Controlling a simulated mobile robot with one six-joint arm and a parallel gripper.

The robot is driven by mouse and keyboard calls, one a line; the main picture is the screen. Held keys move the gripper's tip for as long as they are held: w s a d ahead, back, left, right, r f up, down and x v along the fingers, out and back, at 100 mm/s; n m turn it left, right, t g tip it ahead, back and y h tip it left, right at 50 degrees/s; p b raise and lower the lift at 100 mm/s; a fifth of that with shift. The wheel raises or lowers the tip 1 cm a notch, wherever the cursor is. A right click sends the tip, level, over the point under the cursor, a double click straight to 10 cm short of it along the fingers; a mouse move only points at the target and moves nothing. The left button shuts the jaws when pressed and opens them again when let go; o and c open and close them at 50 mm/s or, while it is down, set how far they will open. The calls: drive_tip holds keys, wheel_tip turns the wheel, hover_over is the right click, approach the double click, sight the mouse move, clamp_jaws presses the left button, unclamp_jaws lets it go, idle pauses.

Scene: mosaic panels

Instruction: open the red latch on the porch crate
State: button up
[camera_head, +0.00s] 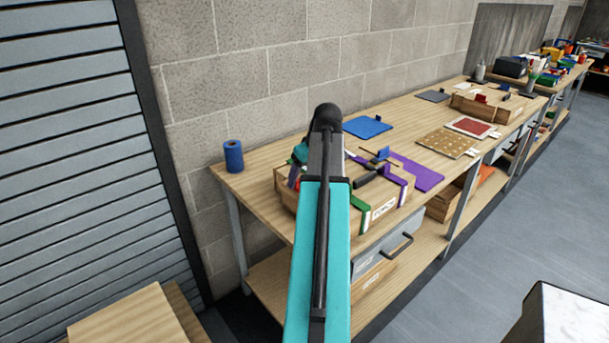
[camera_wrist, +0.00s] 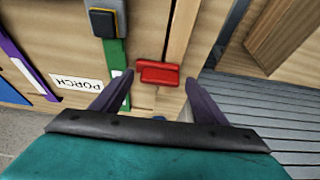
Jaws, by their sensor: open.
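The red latch (camera_wrist: 158,73) is a small red block on the wooden porch crate, near a corner edge in the wrist view. The porch crate (camera_head: 345,226) stands on the near end of the workbench, and its upside-down PORCH label (camera_wrist: 80,82) shows in the wrist view. My gripper (camera_wrist: 160,98) is open, with one dark finger on each side of the latch in the picture. Nothing is between the fingers, and I cannot tell whether they touch the crate. In the head view my arm hides most of the gripper and part of the crate.
A green strap (camera_wrist: 116,58) with a dark buckle (camera_wrist: 102,22) runs beside the latch, close to the left finger. A purple strap (camera_wrist: 22,62) lies farther left. A blue roll (camera_head: 233,156) stands at the bench's left end. A blue panel (camera_head: 367,127) lies behind.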

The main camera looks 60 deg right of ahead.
drive_tip(key=shift+f, duration=0.1)
drive_tip(key=c, duration=1.1)
drive_tip(key=shift+o, duration=0.2)
drive_tip(key=shift+a+m, duration=0.1)
drive_tip(key=shift+m, duration=0.4)
drive_tip(key=m, duration=0.1)
drive_tip(key=m+g+h, duration=0.1)
drive_tip(key=m, duration=0.1)
drive_tip(key=shift+s+a+p, duration=0.2)
drive_tip(key=shift+a+p, duration=0.05)
drive_tip(key=shift+p, duration=0.15)
drive_tip(key=m, duration=0.2)
drive_tip(key=m+g+h, duration=0.1)
drive_tip(key=m, duration=0.1)
drive_tip(key=shift+s+a+m+h+p, duration=0.1)
drive_tip(key=shift+a+m+h+p, duration=0.2)
drive_tip(key=shift+a+p, duration=0.1)
drive_tip(key=m, duration=0.1)
drive_tip(key=m+g, duration=0.1)
drive_tip(key=m, duration=0.1)
drive_tip(key=shift+a+m+g+h, duration=0.2)
drive_tip(key=shift+m+g+h, duration=0.1)
drive_tip(key=shift+a+m+g, duration=0.2)
drive_tip(key=shift+m+g, duration=0.25)
drive_tip(key=shift+m, duration=0.75)
drive_tip(key=shift+a+m+g, duration=0.2)
drive_tip(key=shift+m+g, duration=0.25)
drive_tip(key=shift+m, duration=0.75)
